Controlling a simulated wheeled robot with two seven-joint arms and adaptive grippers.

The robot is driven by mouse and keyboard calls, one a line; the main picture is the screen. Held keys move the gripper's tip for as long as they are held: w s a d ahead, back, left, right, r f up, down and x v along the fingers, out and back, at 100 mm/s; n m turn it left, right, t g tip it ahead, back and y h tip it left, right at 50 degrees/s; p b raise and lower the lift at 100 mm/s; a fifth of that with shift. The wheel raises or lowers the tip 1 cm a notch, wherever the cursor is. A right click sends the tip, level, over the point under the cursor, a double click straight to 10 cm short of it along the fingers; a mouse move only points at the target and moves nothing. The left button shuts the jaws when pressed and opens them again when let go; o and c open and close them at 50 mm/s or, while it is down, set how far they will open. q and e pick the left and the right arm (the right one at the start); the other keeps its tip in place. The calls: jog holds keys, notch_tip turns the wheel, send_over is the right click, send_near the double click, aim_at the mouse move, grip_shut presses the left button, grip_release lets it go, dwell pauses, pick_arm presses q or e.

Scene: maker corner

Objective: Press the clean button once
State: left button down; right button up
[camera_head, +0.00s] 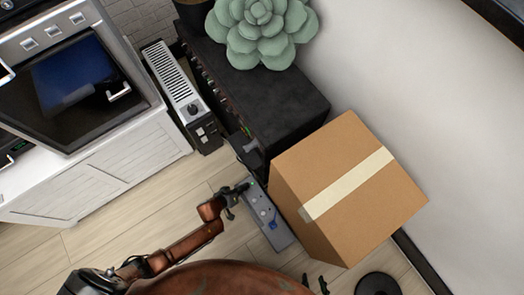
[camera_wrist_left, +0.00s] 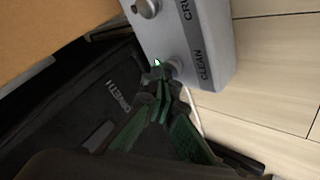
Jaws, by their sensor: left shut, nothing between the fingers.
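A grey pedal box (camera_head: 268,215) lies on the floor beside the cardboard box. In the left wrist view the grey pedal box (camera_wrist_left: 207,45) carries the labels "CLEAN" and "CRU...", the second cut off by the edge. The clean button (camera_wrist_left: 177,66), a round metal one, is next to the "CLEAN" label, partly hidden by my fingertips. My left gripper (camera_head: 243,187) is shut and empty at the pedal's upper end. In the wrist view its tips (camera_wrist_left: 160,82) are right at the clean button; I cannot tell if they touch. My right gripper (camera_head: 315,284) shows only two separated fingertips at the bottom edge.
A taped cardboard box (camera_head: 350,185) stands close along the pedal's right side. A black amplifier (camera_head: 275,100) with a succulent (camera_head: 260,30) on it is behind. A heater-like white unit (camera_head: 175,80) and white cabinet (camera_head: 100,175) stand left. Wooden floor left of the pedal is clear.

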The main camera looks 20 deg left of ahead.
pick_arm(q)
jog(key=shift+r, duration=0.2)
pick_arm(e)
jog(key=shift+w+r, duration=0.15)
jog(key=shift+r, duration=0.15)
pick_arm(q)
notch_tip(320, 180, up, 3)
jog(key=p, duration=0.2)
jog(key=shift+w+f+p, duration=0.1)
jog(key=shift+w+p, duration=0.05)
jog(key=shift+p, duration=0.15)
notch_tip(320, 180, up, 3)
jog(key=p, duration=0.3)
pick_arm(e)
notch_tip(320, 180, up, 7)
jog(key=w, duration=0.2)
jog(key=shift+f+t, duration=0.15)
jog(key=shift+t, duration=0.25)
pick_arm(q)
jog(key=shift+s, duration=0.25)
pick_arm(e)
jog(key=shift+w, duration=0.1)
